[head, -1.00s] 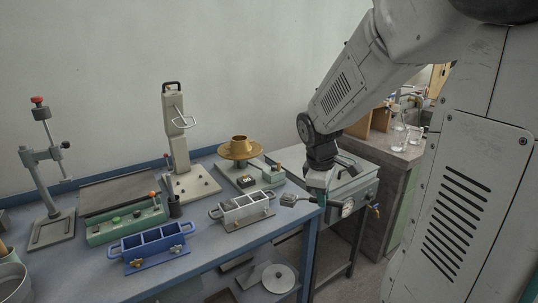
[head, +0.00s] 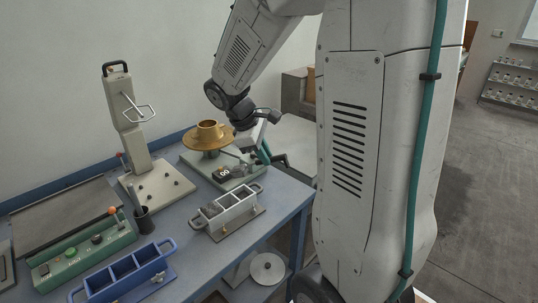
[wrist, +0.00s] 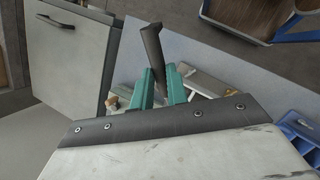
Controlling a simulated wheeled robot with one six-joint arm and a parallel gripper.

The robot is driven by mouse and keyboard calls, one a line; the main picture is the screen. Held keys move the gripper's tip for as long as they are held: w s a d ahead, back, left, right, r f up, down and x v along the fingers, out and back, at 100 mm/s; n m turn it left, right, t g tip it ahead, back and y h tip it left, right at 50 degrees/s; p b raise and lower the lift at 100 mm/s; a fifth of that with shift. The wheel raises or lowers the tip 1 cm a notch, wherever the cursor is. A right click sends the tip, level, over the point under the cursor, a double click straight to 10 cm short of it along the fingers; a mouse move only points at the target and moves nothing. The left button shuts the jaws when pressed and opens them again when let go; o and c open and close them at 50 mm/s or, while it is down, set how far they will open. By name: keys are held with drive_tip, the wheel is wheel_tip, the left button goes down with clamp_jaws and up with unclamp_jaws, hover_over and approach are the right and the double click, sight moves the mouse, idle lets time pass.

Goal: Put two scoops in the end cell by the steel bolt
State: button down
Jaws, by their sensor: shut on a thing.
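My gripper (head: 262,152) is beside the brass pan at the bench's right end. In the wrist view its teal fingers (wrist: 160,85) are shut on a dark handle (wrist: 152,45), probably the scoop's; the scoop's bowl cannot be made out. A grey three-cell mould (head: 228,212) stands near the front edge, left of and below my gripper. A blue three-cell mould (head: 130,278) stands further left, partly cut off by the frame. Small bolts show on the moulds' fronts, but I cannot tell which is steel. The cells' contents are unclear.
A brass pan (head: 208,138) sits on a scale (head: 225,172) behind the grey mould. A tall press (head: 135,130), a dark cup (head: 144,220) and a green control box (head: 82,250) stand to the left. Open floor (head: 465,200) lies right of my arm.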

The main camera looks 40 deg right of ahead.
drive_tip(key=shift+w+a+r+n+g+h, duration=0.15)
drive_tip(key=shift+w+a+g+h, duration=0.55)
drive_tip(key=shift+w+g, duration=0.35)
drive_tip(key=shift+w+a+r+n+g+h, duration=0.2)
drive_tip(key=shift+w+a+g+h, duration=0.25)
drive_tip(key=shift+w+g+h, duration=0.55)
drive_tip(key=shift+w+a+r+n+g+h, duration=0.15)
drive_tip(key=shift+w+a+g+h, duration=0.55)
drive_tip(key=shift+g, duration=0.55)
drive_tip(key=shift+w+d+y, duration=0.1)
drive_tip(key=shift+y, duration=0.2)
